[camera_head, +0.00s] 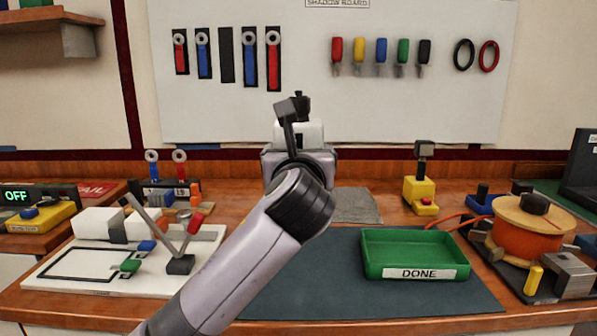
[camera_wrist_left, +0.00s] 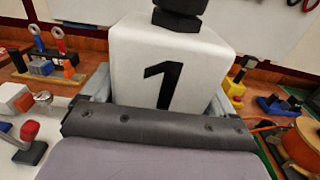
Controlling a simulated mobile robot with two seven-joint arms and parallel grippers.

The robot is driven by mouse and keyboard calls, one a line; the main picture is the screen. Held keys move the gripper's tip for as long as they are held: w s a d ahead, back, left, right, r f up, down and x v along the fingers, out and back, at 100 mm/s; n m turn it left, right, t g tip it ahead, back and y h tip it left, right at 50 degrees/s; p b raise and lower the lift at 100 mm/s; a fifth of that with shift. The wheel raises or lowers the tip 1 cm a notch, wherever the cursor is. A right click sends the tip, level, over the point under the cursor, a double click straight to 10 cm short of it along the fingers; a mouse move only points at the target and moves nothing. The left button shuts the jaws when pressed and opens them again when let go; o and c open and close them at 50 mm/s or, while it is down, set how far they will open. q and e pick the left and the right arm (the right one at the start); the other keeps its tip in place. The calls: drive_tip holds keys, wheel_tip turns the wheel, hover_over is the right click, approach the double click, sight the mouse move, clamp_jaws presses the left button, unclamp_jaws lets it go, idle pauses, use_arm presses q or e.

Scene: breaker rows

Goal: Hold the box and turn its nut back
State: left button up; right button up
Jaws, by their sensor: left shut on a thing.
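A white box (camera_wrist_left: 185,65) with a black "1" on its face is between the fingers of my left gripper (camera_head: 299,150), which is shut on it. The box also shows in the head view as a white block (camera_head: 312,132) above my wrist. A black nut (camera_wrist_left: 178,14) sits on top of the box; its upper part is cut off in the wrist view. How far the nut is screwed on I cannot tell. My left arm holds the box above the back middle of the bench. The right gripper is not in view.
A green DONE tray (camera_head: 415,274) stands empty on the dark mat (camera_head: 300,290). A white board with clamps (camera_head: 60,287) is at left. An orange reel (camera_head: 527,240) is at right, a yellow-based device (camera_head: 420,196) behind. Tools hang on the wall board (camera_head: 300,62).

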use_arm(q)
drive_tip(key=shift+r, duration=0.15)
drive_tip(key=shift+f+b, duration=0.4)
drive_tip(key=shift+f, duration=0.75)
drive_tip(key=shift+f+b, duration=0.6)
drive_tip(key=shift+f, duration=1.35)
drive_tip(key=shift+f+b, duration=2.2)
drive_tip(key=shift+f, duration=4.45)
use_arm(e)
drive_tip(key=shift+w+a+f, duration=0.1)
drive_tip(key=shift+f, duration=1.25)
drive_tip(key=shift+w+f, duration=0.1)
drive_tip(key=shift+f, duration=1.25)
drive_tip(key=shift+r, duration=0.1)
use_arm(q)
drive_tip(key=shift+p, duration=0.5)
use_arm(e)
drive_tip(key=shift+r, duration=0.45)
use_arm(q)
drive_tip(key=shift+f, duration=0.25)
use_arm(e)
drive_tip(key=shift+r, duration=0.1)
